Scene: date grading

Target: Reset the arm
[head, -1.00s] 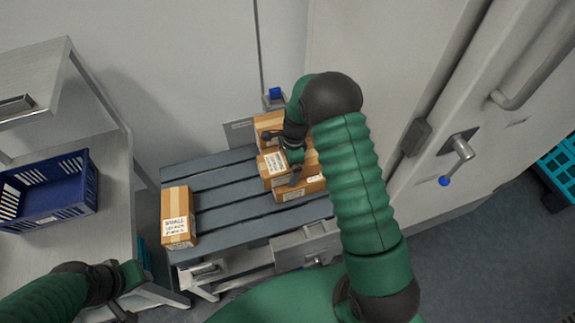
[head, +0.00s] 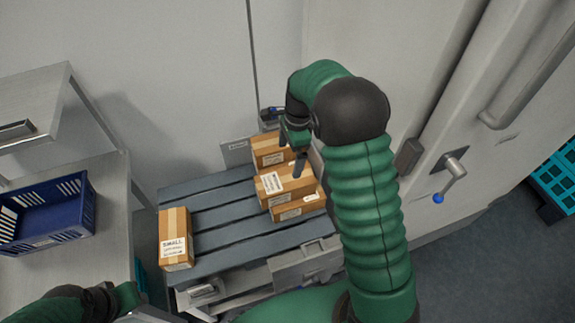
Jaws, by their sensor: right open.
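My right arm reaches over the grey slatted table (head: 215,218) from the right. Its gripper (head: 287,138) is open and empty, above the cardboard boxes at the table's right end. A labelled box (head: 285,182) sits on top of a lower box (head: 300,208). Another box (head: 268,152) stands behind them, partly hidden by the gripper. A box marked SMALL (head: 176,239) stands apart at the table's left end. My left gripper (head: 128,303) is at the bottom left, cut off by the frame edge, and its jaws cannot be made out.
A dark blue basket (head: 47,238) stands on a steel trolley (head: 105,205) at the left. A steel door with a blue-tipped handle (head: 450,180) is at the right, with a teal crate (head: 556,182) beyond it. The middle of the table is clear.

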